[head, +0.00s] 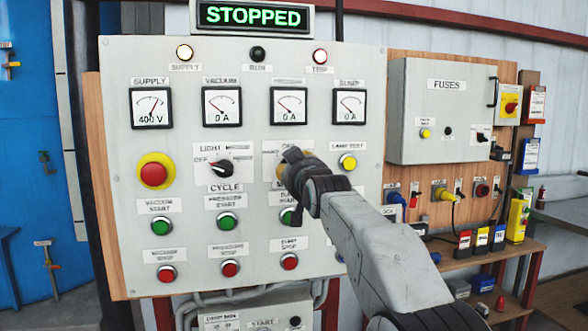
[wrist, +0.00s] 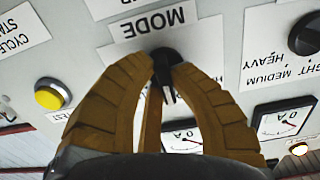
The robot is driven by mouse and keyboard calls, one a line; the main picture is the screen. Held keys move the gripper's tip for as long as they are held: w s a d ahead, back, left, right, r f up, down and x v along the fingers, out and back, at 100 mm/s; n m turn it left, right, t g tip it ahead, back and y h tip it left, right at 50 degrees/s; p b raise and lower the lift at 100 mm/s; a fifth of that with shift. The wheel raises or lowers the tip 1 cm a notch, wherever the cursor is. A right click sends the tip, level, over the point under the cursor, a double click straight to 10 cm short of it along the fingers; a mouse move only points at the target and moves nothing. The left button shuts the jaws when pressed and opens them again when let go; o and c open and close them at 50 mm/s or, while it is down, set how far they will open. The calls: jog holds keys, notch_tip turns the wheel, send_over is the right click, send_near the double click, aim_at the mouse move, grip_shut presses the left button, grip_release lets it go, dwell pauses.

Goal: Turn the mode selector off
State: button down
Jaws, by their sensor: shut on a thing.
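The mode selector (wrist: 164,55) is a small black knob below the upside-down MODE label (wrist: 155,24) in the wrist view. My gripper (wrist: 166,72) has its two tan fingers closed on the knob from both sides. A narrow dark part of the knob shows between the fingers, towards the bottom of the picture. In the head view my gripper (head: 284,168) is against the grey panel (head: 115,60), right of the centre, and hides the selector and most of its label.
A similar black knob (head: 221,168), marked light to heavy, is left of my gripper. A yellow lamp test button (head: 348,162) is close on the right. Green and red buttons sit below, meters above. The lit sign (head: 253,16) reads STOPPED.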

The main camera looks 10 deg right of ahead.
jog(key=c, duration=1.1)
grip_release()
jog(key=shift+s+a, duration=0.1)
jog(key=shift+s, duration=5.9)
